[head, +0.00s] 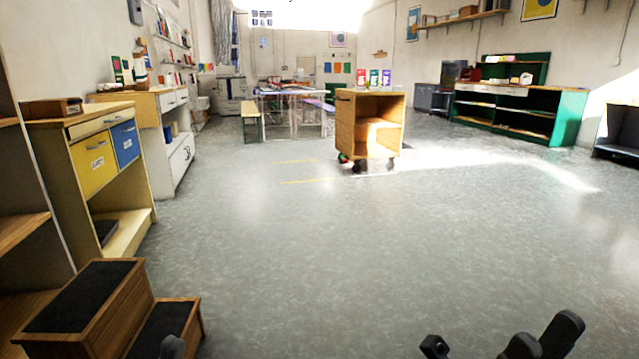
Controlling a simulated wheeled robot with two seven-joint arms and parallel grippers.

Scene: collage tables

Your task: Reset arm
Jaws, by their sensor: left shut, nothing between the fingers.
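My left gripper (172,347) shows only as a small dark grey tip at the bottom edge, in front of the wooden step stool. It is shut and empty. Dark parts of my right arm and gripper (520,347) stick up at the bottom edge, right of centre. Most of both arms is below the picture. Whether the right gripper is open or shut does not show, and no object is seen in it.
A wooden step stool (137,290) with dark treads stands close at the front left, by a cabinet (130,232) with yellow and blue drawers. A wooden cart (345,128) on wheels stands further ahead. Green shelves (568,115) line the right wall. The middle floor is clear.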

